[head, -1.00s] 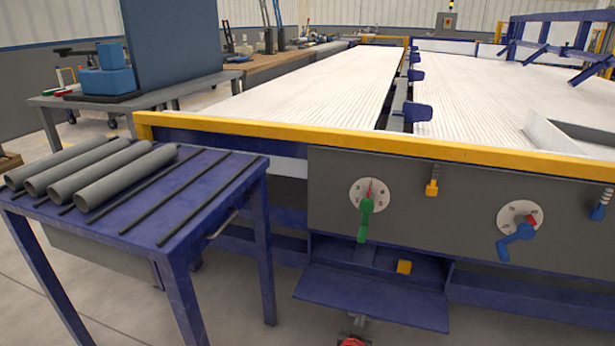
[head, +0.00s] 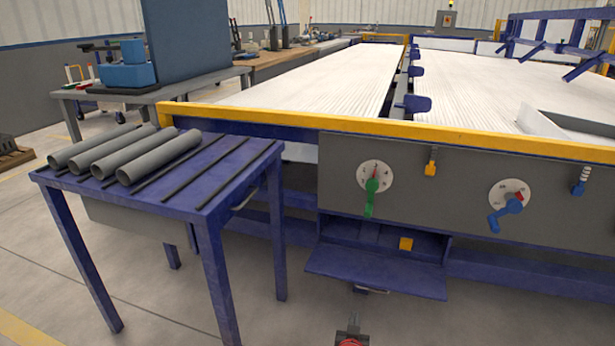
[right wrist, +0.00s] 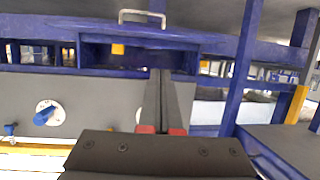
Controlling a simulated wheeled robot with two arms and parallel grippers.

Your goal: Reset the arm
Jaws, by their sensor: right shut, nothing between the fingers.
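My right gripper (head: 352,330) shows only in part at the bottom edge of the head view, below the open blue tray. In the right wrist view my right gripper (right wrist: 160,72) has its two dark fingers together, with nothing between them. My left gripper is not in view.
A grey panel (head: 270,148) with a green-handled dial (head: 371,184) and a blue-handled dial (head: 506,206) fronts the long machine. The blue tray (head: 375,272) juts out below. A yellow rail (head: 390,127) runs along the machine's edge. The floor between table and tray is clear.

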